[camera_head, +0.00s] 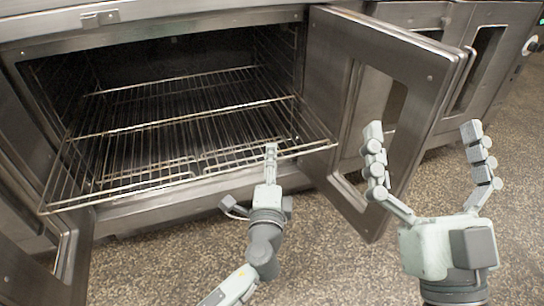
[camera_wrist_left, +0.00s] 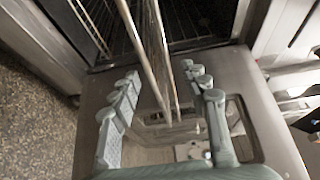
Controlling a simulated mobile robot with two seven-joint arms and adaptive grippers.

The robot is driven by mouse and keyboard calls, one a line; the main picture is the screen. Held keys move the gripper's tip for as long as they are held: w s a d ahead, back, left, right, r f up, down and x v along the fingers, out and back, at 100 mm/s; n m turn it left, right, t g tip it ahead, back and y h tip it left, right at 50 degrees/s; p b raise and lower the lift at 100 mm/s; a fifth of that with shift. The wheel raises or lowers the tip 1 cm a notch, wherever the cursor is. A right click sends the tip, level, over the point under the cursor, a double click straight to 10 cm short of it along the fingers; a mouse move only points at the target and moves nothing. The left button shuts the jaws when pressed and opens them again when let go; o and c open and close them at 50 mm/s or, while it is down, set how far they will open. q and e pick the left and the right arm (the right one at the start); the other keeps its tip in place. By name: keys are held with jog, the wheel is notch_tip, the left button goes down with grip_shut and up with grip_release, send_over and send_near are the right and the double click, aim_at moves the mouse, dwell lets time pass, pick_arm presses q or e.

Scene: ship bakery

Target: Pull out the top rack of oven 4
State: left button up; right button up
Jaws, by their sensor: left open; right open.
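The oven stands open with its dark cavity in the head view. A wire rack (camera_head: 110,180) sticks out past the oven's front edge, and its front bar slants across the opening. My left gripper (camera_head: 271,150) is at the rack's front bar, near its right end. In the left wrist view the open fingers of my left gripper (camera_wrist_left: 160,90) stand on either side of the rack's bars (camera_wrist_left: 150,45), which run between them. I cannot tell whether the fingers touch the bars. My right gripper (camera_head: 424,150) is open and empty, in front of the right oven door.
The right oven door (camera_head: 375,90) is swung open, close to both my grippers. The left oven door (camera_head: 45,275) is open at the lower left. More steel ovens (camera_head: 490,50) stand to the right. The speckled floor (camera_head: 340,275) in front is clear.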

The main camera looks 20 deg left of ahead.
pick_arm(q)
jog(key=v, duration=1)
jog(key=shift+w, duration=0.1)
